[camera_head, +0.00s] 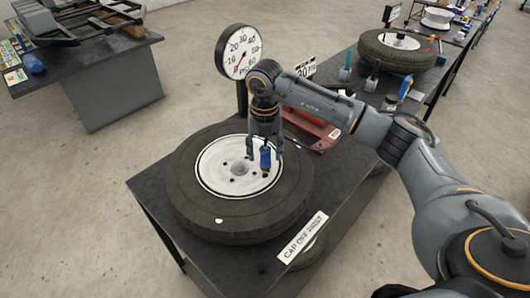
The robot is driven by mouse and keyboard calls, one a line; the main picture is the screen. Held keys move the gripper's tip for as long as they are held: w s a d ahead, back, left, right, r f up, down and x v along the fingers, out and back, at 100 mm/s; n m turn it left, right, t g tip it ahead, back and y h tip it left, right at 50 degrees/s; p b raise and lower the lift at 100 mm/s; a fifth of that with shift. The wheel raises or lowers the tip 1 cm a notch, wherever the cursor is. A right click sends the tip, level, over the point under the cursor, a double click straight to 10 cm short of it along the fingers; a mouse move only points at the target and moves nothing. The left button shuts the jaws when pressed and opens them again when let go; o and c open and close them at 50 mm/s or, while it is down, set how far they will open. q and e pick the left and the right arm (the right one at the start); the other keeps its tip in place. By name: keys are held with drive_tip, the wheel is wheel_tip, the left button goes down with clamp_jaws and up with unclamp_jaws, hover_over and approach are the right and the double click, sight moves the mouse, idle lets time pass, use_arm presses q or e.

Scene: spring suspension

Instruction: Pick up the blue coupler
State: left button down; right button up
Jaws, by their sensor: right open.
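The blue coupler (265,160) stands over the white wheel rim of the near tire, at the rim's right side. My right gripper (266,150) points down from above with its fingers open, one on each side of the coupler. I cannot tell whether either finger touches it. The coupler's top is partly hidden by the gripper. My left gripper is not in view.
The near tire (190,203) lies flat on a dark table (160,203) with a "CAP OFF" sign (303,238) at its edge. A round pressure gauge (238,52) stands behind the tire. A red item (318,130) lies behind my forearm. Another tire (396,58) is farther back.

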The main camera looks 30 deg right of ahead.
drive_tip(key=shift+d+f, duration=0.1)
drive_tip(key=shift+f, duration=1.2)
clamp_jaws()
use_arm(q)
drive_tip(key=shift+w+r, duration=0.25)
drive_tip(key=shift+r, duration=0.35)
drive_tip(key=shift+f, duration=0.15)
use_arm(e)
drive_tip(key=shift+r, duration=0.15)
